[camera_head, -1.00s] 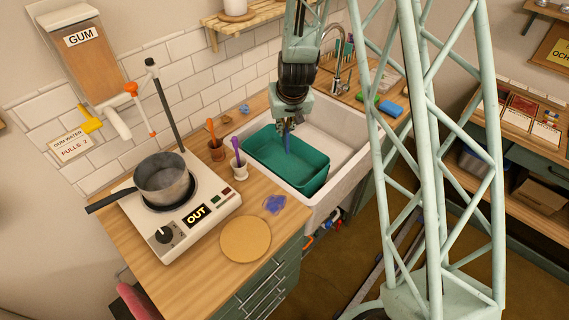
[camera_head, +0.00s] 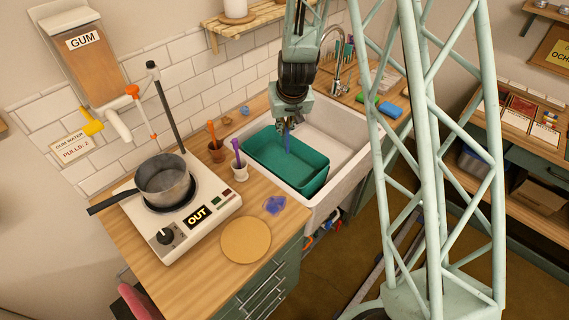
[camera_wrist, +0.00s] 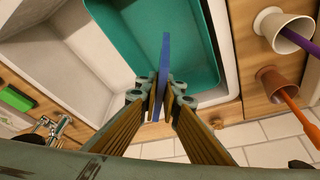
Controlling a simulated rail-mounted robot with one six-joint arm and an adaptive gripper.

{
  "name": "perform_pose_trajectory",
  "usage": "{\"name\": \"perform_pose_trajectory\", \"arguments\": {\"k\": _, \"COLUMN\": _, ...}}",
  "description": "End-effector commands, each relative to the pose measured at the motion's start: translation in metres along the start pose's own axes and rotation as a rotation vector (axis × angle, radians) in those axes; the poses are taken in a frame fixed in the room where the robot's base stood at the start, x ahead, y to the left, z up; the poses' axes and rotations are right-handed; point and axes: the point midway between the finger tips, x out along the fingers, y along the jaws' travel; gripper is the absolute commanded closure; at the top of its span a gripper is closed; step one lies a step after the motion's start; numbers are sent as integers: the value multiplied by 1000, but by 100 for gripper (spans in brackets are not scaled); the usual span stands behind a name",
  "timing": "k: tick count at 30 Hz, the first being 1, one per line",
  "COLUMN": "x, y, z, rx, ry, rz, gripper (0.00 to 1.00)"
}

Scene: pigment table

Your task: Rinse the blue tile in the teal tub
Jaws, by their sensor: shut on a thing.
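The blue tile (camera_wrist: 165,60) is held on edge between the fingertips of my gripper (camera_wrist: 161,97) in the wrist view. The tile also shows as a thin blue strip in the head view (camera_head: 287,141), pointing down. The teal tub (camera_head: 314,185) sits in the white sink. My gripper (camera_head: 287,123) is over the back part of the tub, shut on the tile. The tile's lower end appears over or inside the tub opening; its exact depth is unclear. In the wrist view the teal tub (camera_wrist: 205,45) lies beyond the tile.
Left of the sink stand a white cup (camera_head: 239,172) with a purple tool and a brown pot (camera_head: 216,153) with an orange one. A hot plate with a saucepan (camera_head: 164,180) is further left. A tap (camera_head: 338,75) rises behind the sink.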

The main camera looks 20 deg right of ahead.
Motion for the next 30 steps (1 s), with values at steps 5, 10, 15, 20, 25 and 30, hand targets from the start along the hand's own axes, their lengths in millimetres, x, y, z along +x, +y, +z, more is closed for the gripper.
{"name": "perform_pose_trajectory", "arguments": {"k": 5, "x": -13, "y": 0, "z": -6, "rx": 0, "ry": 1, "rz": 0, "gripper": 100}}
{"name": "perform_pose_trajectory", "arguments": {"k": 10, "x": -22, "y": 0, "z": -10, "rx": 0, "ry": 1, "rz": 0, "gripper": 100}}
{"name": "perform_pose_trajectory", "arguments": {"k": 15, "x": -28, "y": 0, "z": -12, "rx": -1, "ry": 1, "rz": 0, "gripper": 100}}
{"name": "perform_pose_trajectory", "arguments": {"k": 20, "x": -28, "y": 0, "z": -12, "rx": -1, "ry": 1, "rz": 0, "gripper": 100}}
{"name": "perform_pose_trajectory", "arguments": {"k": 25, "x": -28, "y": 0, "z": -12, "rx": 0, "ry": 1, "rz": 0, "gripper": 100}}
{"name": "perform_pose_trajectory", "arguments": {"k": 30, "x": -28, "y": 0, "z": -12, "rx": 0, "ry": 1, "rz": 0, "gripper": 100}}
